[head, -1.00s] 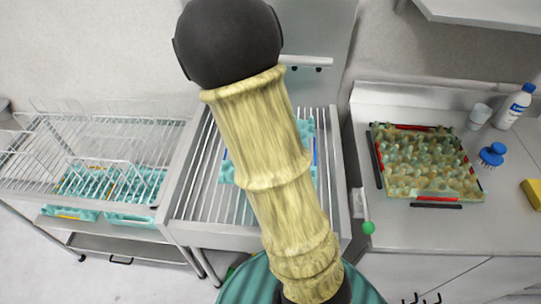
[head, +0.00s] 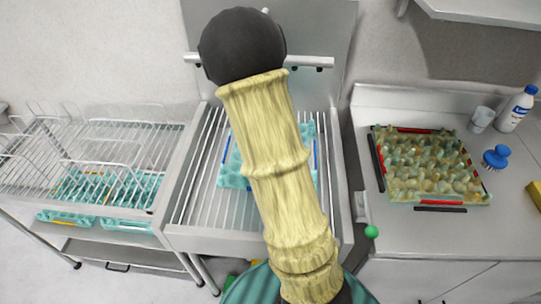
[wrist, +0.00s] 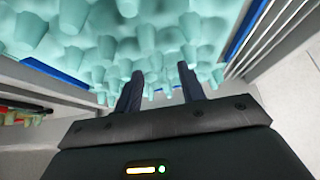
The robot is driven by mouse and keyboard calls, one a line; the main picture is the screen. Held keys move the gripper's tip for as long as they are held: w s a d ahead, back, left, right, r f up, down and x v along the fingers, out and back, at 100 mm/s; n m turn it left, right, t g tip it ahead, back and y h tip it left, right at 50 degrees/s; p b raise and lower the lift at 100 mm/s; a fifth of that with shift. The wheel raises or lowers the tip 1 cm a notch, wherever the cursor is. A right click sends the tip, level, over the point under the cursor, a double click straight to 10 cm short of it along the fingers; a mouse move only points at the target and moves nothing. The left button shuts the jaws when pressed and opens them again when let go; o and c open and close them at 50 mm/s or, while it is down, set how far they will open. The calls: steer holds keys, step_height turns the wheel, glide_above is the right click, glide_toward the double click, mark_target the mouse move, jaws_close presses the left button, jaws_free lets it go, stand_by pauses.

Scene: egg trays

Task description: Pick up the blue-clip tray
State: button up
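The blue-clip tray, a teal egg tray (head: 234,172) with blue strips at its sides, lies on the slatted rack in the middle of the head view. My arm hides its middle. In the wrist view the tray's teal knobs (wrist: 115,48) fill the top, with a blue clip (wrist: 248,28) at the right and another at the left. My gripper (wrist: 160,72) is open, its two dark fingers apart at the tray's near edge. Teal shows between them, and I cannot tell whether they touch it. The gripper is hidden in the head view.
A dirty tray with red clips (head: 437,130) lies on the right counter, near a blue brush (head: 495,157), a cup (head: 481,119) and a bottle (head: 516,108). A wire rack (head: 60,150) with teal trays stands at the left. Metal side walls flank the middle rack.

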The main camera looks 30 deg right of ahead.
steer(key=x, duration=0.4)
steer(key=shift+w+d, duration=0.1)
steer(key=shift+d, duration=0.3)
steer(key=shift+w+f, duration=0.15)
steer(key=shift+w, duration=0.05)
steer(key=shift+w, duration=0.15)
steer(key=shift+a, duration=0.15)
steer(key=shift+c, duration=1.1)
steer(key=c, duration=0.4)
steer(key=shift+d, duration=0.2)
jaws_close()
steer(key=shift+s+d, duration=0.1)
steer(key=shift+s, duration=0.15)
